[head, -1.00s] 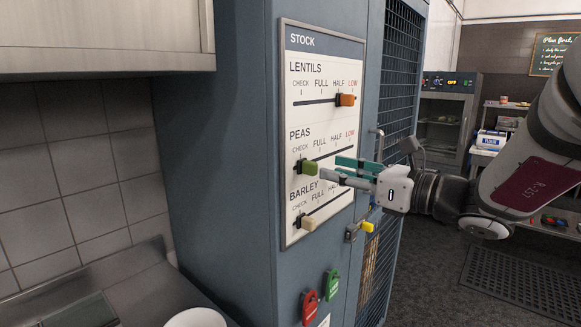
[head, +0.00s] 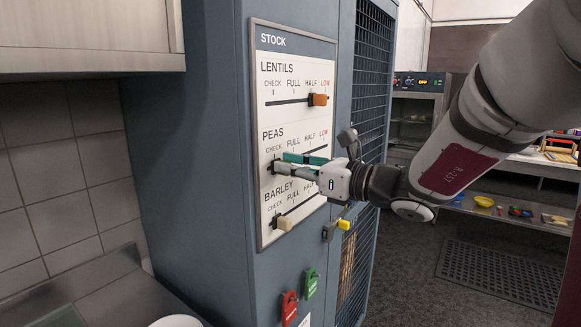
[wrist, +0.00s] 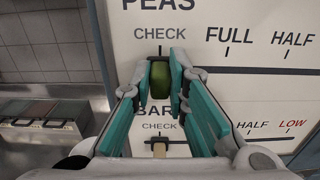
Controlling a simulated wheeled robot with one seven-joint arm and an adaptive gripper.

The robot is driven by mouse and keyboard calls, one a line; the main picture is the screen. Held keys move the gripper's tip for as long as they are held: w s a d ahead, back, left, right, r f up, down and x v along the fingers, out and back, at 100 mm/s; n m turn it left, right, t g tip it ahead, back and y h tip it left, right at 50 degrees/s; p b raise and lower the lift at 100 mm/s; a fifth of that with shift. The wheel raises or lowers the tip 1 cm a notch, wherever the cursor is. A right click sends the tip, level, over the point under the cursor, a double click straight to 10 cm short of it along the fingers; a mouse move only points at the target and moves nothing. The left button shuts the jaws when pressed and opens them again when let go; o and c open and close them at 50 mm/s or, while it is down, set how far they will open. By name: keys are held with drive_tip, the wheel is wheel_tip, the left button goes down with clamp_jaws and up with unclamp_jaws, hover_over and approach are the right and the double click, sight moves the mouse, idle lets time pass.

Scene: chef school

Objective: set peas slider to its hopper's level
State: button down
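The peas slider has a green knob (wrist: 160,80), seen in the wrist view under the CHECK mark at the left end of its dark slot (wrist: 262,71). FULL and HALF are printed to its right; LOW shows in the head view. My gripper (head: 281,163) reaches the white STOCK panel (head: 305,48) from the right. Its teal fingers are apart, one on each side of the green knob in the wrist view (wrist: 160,75). I cannot tell whether they touch it. The fingers hide the knob in the head view. The peas hopper's level cannot be made out.
Above is the lentils slider with an orange knob (head: 318,99) near LOW. Below is the barley slider with a cream knob (head: 285,223) at CHECK. A latch with a yellow piece (head: 343,225) and red (head: 289,308) and green (head: 311,283) tags are lower. A mesh door (head: 370,80) stands right.

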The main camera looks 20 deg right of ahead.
drive_tip(key=w+d, duration=0.4)
drive_tip(key=d, duration=0.1)
drive_tip(key=shift+d, duration=0.35)
drive_tip(key=shift+w, duration=0.1)
drive_tip(key=c, duration=1.6)
unclamp_jaws()
drive_tip(key=shift+o, duration=0.2)
drive_tip(key=v, duration=1.2)
